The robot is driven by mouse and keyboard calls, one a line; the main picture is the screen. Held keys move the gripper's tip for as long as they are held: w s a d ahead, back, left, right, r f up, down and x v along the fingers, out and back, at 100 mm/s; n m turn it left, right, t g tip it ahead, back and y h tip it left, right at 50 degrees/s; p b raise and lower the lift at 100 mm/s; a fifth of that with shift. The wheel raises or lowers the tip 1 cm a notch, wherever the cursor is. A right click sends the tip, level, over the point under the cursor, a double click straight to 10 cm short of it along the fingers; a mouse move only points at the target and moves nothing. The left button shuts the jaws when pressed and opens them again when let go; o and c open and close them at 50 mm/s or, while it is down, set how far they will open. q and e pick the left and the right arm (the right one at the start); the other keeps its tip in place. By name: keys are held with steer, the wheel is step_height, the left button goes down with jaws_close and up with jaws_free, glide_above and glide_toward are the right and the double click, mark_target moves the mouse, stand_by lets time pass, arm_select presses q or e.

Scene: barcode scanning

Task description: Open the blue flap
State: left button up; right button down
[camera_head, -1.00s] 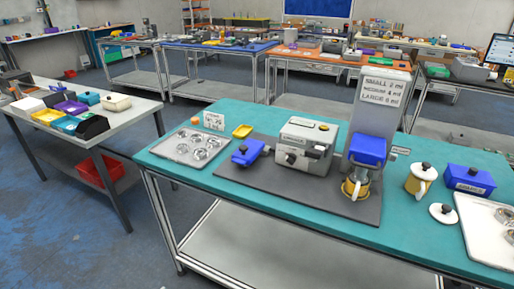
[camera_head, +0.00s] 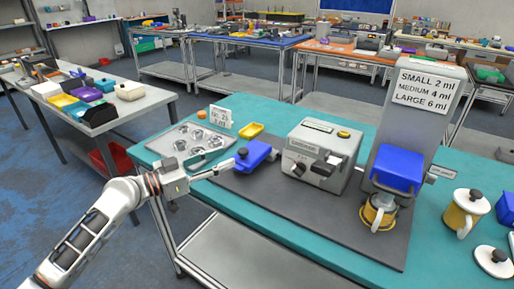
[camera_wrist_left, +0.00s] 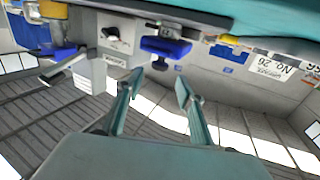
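A blue part with a dark knob (camera_head: 256,156), the low blue flap, sits on the grey mat just left of the grey box machine. It also shows in the left wrist view (camera_wrist_left: 166,47), beyond the fingertips. A larger blue piece (camera_head: 398,168) is on the front of the tall grey dispenser, above a yellow cup; I cannot tell which one the task means. My left gripper (camera_head: 230,164) reaches in from the left, close to the low blue part. In the left wrist view its fingers (camera_wrist_left: 158,82) are apart with nothing between them. My right gripper is not in view.
A metal tray (camera_head: 164,148) with several round parts lies behind my left gripper. The grey box machine (camera_head: 318,155) and tall dispenser (camera_head: 415,110) stand on the mat.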

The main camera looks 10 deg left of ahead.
mark_target(243, 150)
arm_select(q)
steer(key=p+x, duration=0.2)
steer(key=x, duration=0.4)
steer(key=shift+w+d+r, duration=0.1)
steer(key=shift+d+r, duration=0.05)
steer(key=shift+r, duration=0.05)
steer(key=shift+w+d+f, duration=0.1)
steer(key=shift+w+d, duration=0.35)
jaws_close()
